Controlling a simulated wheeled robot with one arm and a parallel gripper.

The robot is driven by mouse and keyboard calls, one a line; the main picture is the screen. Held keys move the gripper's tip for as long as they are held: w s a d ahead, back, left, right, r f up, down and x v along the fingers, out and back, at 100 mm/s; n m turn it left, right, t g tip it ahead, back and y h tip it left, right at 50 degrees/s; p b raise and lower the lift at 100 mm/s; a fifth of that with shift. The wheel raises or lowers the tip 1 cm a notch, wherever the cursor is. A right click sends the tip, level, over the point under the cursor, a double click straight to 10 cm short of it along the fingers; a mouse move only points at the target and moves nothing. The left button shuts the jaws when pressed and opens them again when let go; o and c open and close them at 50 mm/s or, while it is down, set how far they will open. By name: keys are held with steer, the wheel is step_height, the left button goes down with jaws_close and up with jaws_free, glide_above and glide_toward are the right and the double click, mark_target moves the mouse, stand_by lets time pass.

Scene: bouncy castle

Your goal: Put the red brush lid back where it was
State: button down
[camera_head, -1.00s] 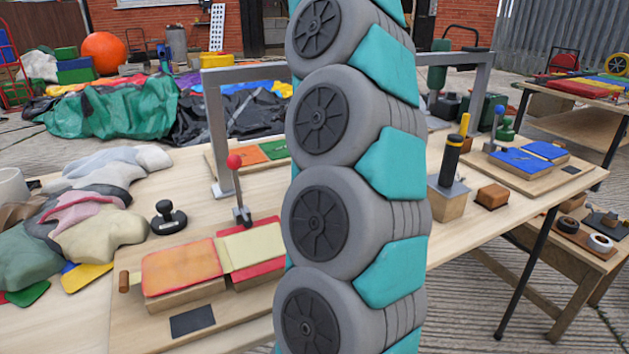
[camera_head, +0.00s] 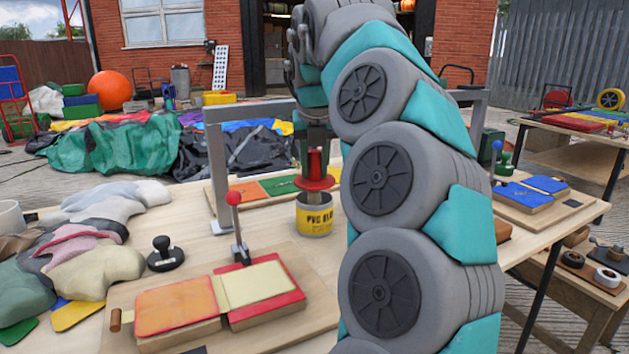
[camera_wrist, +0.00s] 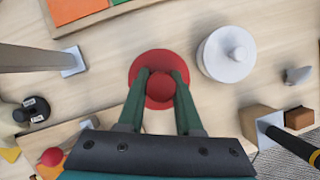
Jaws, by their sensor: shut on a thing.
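The red brush lid (camera_head: 317,172), a wide red disc with a raised middle, is held between the two green fingers of my gripper (camera_head: 315,146). It also shows in the wrist view (camera_wrist: 146,68), with the fingers (camera_wrist: 161,78) closed on its raised centre. A yellow can lettered "PVC GLUE" (camera_head: 314,217) stands upright on the table just below the lid in the head view. A grey part shows between lid and can label. The can's yellow side does not show in the wrist view.
A white round piece with a knob (camera_wrist: 227,55) stands right of the lid in the wrist view. A grey metal frame (camera_head: 216,170) stands left of the can. A red-knobbed lever (camera_head: 236,225) rises in front. Orange and green panels (camera_head: 282,185) lie behind.

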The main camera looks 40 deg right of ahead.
mark_target(314, 180)
steer(key=shift+f, duration=1.5)
steer(key=c, duration=0.6)
jaws_free()
steer(key=shift+f, duration=0.15)
steer(key=shift+s+a+r, duration=0.1)
steer(key=shift+r, duration=0.35)
steer(key=p+v, duration=0.1)
steer(key=v, duration=1)
steer(key=shift+r, duration=0.2)
